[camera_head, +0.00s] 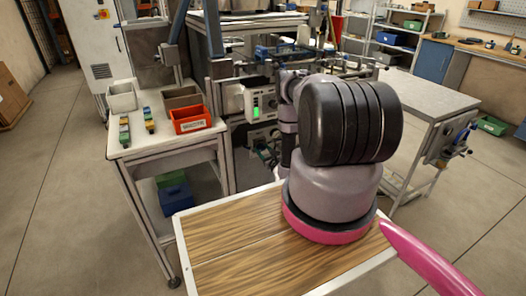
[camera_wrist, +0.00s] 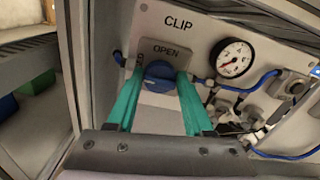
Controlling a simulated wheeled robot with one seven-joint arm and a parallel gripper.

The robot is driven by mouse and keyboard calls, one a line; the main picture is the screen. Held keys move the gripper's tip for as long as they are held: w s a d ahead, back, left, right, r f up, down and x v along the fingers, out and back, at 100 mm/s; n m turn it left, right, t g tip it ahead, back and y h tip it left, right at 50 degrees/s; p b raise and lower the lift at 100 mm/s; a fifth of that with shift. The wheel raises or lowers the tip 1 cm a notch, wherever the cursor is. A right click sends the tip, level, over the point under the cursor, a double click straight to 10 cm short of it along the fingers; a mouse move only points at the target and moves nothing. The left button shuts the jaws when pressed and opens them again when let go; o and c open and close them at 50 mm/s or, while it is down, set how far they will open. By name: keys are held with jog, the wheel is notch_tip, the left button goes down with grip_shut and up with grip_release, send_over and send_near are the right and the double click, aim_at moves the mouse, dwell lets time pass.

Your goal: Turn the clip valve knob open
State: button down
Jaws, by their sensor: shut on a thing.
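The clip valve knob (camera_wrist: 158,74) is a blue round knob on a grey plate (camera_wrist: 172,50), under the word CLIP on a light panel. OPEN is printed above the knob, and another label at its left is partly hidden by a finger. My gripper (camera_wrist: 160,81) is shut on the knob, with one green finger at its left side and one at its right. The exact angle of the knob's grip is hard to read. In the head view my arm hides most of the gripper and knob area.
A pressure gauge (camera_wrist: 234,58) sits right of the knob, with blue hoses (camera_wrist: 262,82) and fittings beside it. A metal frame post stands close at left. In the head view, an orange bin (camera_head: 190,119) stands on the white side table (camera_head: 150,147).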

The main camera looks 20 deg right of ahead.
jog(key=m, duration=0.4)
jog(key=shift+d, duration=0.2)
jog(key=m, duration=0.5)
jog(key=shift+f, duration=0.1)
jog(key=m, duration=0.4)
jog(key=shift+f+m, duration=0.15)
jog(key=shift+m, duration=2.05)
jog(key=shift+c, duration=1.5)
grip_release()
jog(key=s, duration=1.1)
jog(key=shift+d, duration=0.2)
